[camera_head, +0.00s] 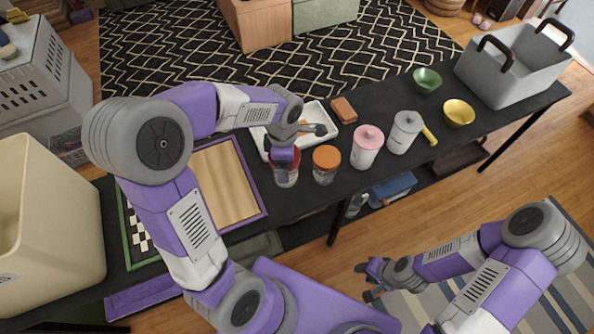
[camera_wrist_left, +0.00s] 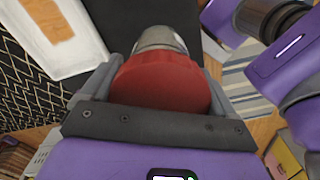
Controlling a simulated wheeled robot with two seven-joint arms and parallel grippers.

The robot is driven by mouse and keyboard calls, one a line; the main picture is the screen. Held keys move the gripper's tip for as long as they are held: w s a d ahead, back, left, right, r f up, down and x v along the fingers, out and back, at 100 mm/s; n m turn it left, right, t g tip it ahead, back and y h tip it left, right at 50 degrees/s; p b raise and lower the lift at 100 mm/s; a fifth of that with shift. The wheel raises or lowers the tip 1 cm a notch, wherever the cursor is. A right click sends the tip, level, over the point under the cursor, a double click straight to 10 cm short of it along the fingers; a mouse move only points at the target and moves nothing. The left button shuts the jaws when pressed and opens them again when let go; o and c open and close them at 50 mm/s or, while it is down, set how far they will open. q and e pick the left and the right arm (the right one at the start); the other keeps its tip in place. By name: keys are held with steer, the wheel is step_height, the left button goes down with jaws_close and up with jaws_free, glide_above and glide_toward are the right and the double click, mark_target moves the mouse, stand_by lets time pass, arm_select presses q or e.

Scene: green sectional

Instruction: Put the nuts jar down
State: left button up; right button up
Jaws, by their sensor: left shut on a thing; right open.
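The jar in my left gripper, which I take as the nuts jar (camera_head: 287,179), is clear with a red lid; the lid fills the middle of the left wrist view (camera_wrist_left: 160,82). My left gripper (camera_head: 284,158) points down and is shut around the lid. The jar is upright at the front part of the black table (camera_head: 310,197), just left of an orange-lidded jar (camera_head: 326,164). I cannot tell whether its base touches the table. My right gripper (camera_head: 368,282) is open and empty, low in front of the table.
Behind the jar is a white tray (camera_head: 256,136) with a wooden-handled utensil. A framed wooden board (camera_head: 225,185) lies to the left. To the right stand a pink-lidded canister (camera_head: 367,147), a white canister (camera_head: 404,132), green and yellow bowls (camera_head: 459,113) and a grey bin (camera_head: 510,70).

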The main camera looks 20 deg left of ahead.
arm_select(q)
steer(key=shift+w+a+n, duration=0.1)
steer(key=shift+w+n, duration=0.1)
steer(key=shift+n, duration=0.2)
step_height(320, 180, down, 5)
steer(key=shift+s+f+b, duration=0.1)
steer(key=shift+f+b, duration=0.05)
steer(key=shift+b, duration=0.8)
steer(key=shift+f+b, duration=0.65)
steer(key=shift+f, duration=1.5)
steer(key=shift+f, duration=0.1)
steer(key=o, duration=0.8)
steer(key=shift+o, duration=0.2)
